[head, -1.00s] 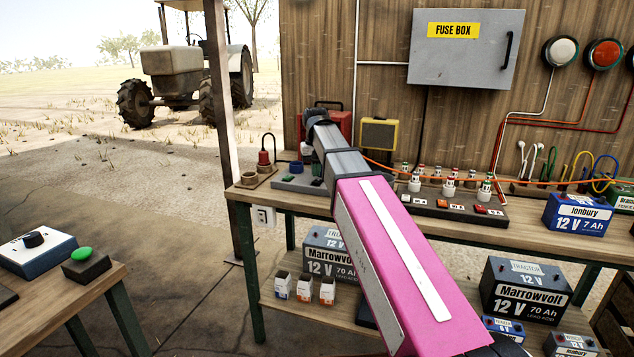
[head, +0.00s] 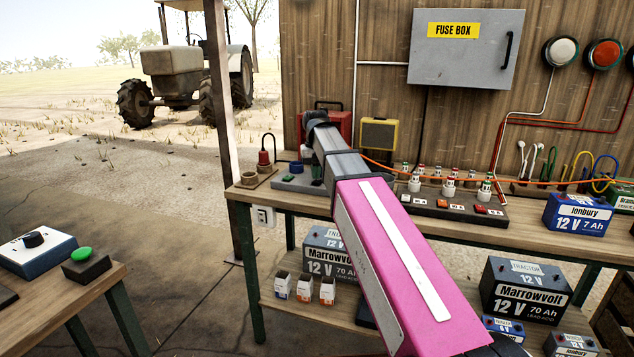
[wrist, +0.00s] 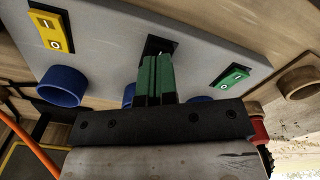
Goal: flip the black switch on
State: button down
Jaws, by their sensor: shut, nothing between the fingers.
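The black switch (wrist: 158,45) is on a grey panel in the wrist view, between a yellow switch (wrist: 50,32) and a green switch (wrist: 231,78). My gripper (wrist: 156,60) has its green fingers closed together, with the tips at the black switch and covering its lower part. I cannot tell whether they touch it, or which way the switch is tipped. In the head view the grey panel (head: 284,183) lies on the bench, and my arm hides the black switch and my fingertips.
Blue round collars (wrist: 62,86) stand up from the panel near the switches. A wooden ring (wrist: 297,82) and a red part (wrist: 257,130) are close at the right. On the bench (head: 262,196), an orange cable (head: 392,167) and a switch strip (head: 455,208) lie right of my arm.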

aim_at(316, 182)
jog(key=shift+f, duration=0.8)
dwell(0.4)
jog(key=shift+r, duration=3.55)
jog(key=shift+s, duration=0.1)
